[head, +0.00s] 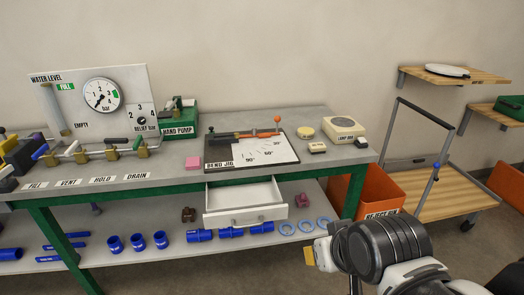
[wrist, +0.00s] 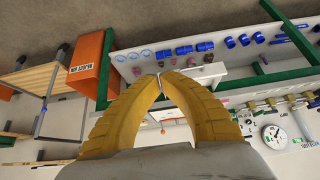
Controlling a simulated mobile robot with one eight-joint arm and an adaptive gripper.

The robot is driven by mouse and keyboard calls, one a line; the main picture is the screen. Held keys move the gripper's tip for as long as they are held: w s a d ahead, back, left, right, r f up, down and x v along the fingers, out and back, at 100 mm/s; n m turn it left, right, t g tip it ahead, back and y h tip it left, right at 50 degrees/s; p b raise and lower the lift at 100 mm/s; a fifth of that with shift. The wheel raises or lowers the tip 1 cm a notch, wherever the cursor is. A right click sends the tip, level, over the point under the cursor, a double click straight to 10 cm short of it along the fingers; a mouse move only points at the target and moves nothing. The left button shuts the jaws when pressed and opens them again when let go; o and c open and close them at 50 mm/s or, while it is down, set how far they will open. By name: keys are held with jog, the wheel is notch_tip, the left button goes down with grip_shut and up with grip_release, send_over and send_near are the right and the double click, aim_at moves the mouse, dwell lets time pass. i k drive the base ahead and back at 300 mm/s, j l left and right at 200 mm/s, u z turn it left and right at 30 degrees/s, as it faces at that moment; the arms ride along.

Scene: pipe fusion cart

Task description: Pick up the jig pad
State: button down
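No thing in view is labelled jig pad, so I cannot tell which it is. A pink block (head: 193,162) lies on the bench top, left of the BEND JIG board (head: 218,152). A maroon block (head: 302,200) and a brown saddle-shaped piece (head: 188,214) sit on the lower shelf, either side of the open drawer (head: 245,217). My gripper (head: 309,256) is at the lower right of the head view, in front of the bench and apart from these pieces. In the wrist view my gripper's yellow fingers (wrist: 160,78) meet at the tips, with nothing seen between them.
The drawer juts out below the bench top (head: 340,153). Blue pipe pieces and rings lie on the lower shelf (head: 260,241). An orange reject bin (head: 378,188) and a trolley (head: 450,196) stand to the right. A lamp box (head: 343,128) is on the bench.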

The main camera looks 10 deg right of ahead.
aim_at(313, 148)
jog(key=i+z, duration=0.3)
jog(key=i, duration=0.5)
jog(key=i+j+z, duration=0.1)
jog(key=i+z, duration=0.2)
jog(key=i, duration=0.55)
